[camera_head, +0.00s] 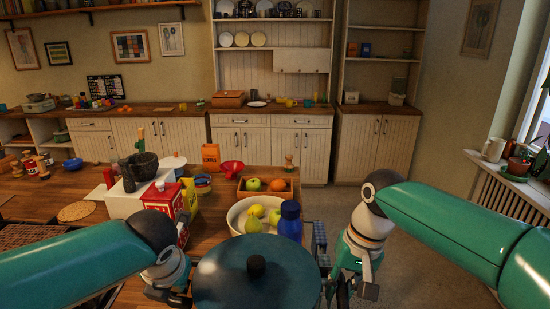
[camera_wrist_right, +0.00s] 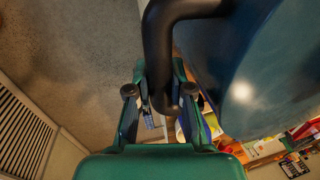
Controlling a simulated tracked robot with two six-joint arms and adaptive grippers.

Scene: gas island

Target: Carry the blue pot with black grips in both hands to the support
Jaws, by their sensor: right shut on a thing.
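The blue pot (camera_head: 225,285) is at the bottom middle of the head view, close to me, with its dark blue lid and black knob on top. Its near side is cut off by the frame. My right gripper (camera_head: 345,287) is at the pot's right side. In the right wrist view, the fingers of this gripper (camera_wrist_right: 160,95) are closed around the black grip (camera_wrist_right: 160,45), beside the blue pot wall (camera_wrist_right: 258,55). My left gripper (camera_head: 172,290) is at the pot's left side; its fingertips and the left grip are hidden. I cannot tell which thing is the support.
A wooden table (camera_head: 210,228) lies ahead, crowded with a fruit bowl (camera_head: 236,219), a blue bottle (camera_head: 290,221), a wooden fruit box (camera_head: 262,194), a red tin (camera_head: 165,200) and a mortar (camera_head: 139,166). A round woven mat (camera_head: 76,211) lies at left. Floor at right is clear.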

